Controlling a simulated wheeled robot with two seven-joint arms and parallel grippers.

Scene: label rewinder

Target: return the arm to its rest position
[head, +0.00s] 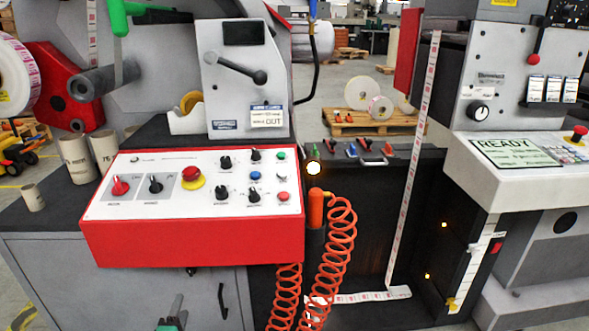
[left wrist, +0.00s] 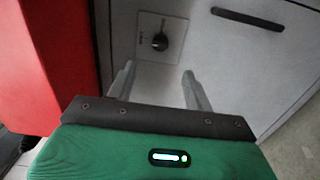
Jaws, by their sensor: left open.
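My left gripper (head: 176,302) shows at the bottom edge of the head view, in front of the grey cabinet (head: 130,290) and below the red control console (head: 190,250). Only its fingers and a bit of its green body are in that view. In the left wrist view the left gripper (left wrist: 158,78) has its two grey fingers apart with nothing between them. Beyond the fingers is a pale cabinet face with a black rotary knob (left wrist: 160,41). My right gripper is in neither view.
The red console side (left wrist: 45,60) is close at the left in the wrist view. A black handle (left wrist: 247,19) is on the cabinet face. An orange coiled hose (head: 335,250) hangs right of the console. A READY screen (head: 515,152) is at the right.

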